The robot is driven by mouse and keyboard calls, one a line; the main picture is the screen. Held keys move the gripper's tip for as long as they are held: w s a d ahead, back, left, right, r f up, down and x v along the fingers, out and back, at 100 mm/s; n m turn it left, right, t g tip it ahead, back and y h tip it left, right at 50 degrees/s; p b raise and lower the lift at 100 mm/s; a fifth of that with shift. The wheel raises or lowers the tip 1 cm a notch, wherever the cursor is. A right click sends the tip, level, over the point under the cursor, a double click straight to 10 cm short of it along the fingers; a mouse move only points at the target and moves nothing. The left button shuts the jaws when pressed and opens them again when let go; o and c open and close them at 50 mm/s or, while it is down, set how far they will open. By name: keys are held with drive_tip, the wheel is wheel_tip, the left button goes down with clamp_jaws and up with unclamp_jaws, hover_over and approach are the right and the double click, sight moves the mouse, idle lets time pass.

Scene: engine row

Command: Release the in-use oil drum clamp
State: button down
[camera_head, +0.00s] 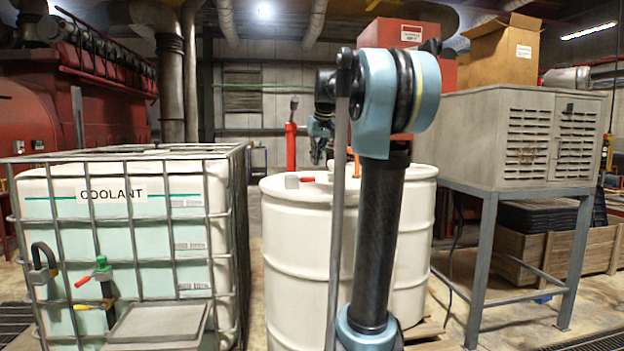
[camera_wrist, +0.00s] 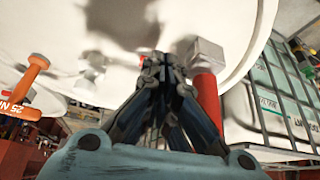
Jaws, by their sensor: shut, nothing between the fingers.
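Two white drums stand close together in the head view: a front drum (camera_head: 300,245) and one behind it to the right (camera_head: 418,210). In the wrist view a grey block (camera_wrist: 207,52) with a red handle (camera_wrist: 207,97) shows against a white drum top (camera_wrist: 70,30), just right of my fingers. My gripper (camera_wrist: 160,62) is shut and empty, with its fingertips over the drum top. Whether they touch anything is unclear. My arm hides part of the drums in the head view.
A caged coolant tank (camera_head: 105,230) stands left of the drums. A grey louvred cabinet (camera_head: 500,135) on legs stands right. An orange part (camera_wrist: 30,75) shows left in the wrist view.

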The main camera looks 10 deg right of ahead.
sight(310, 187)
drive_tip(key=x, duration=1)
drive_tip(key=shift+s, duration=0.1)
drive_tip(key=shift+a, duration=0.1)
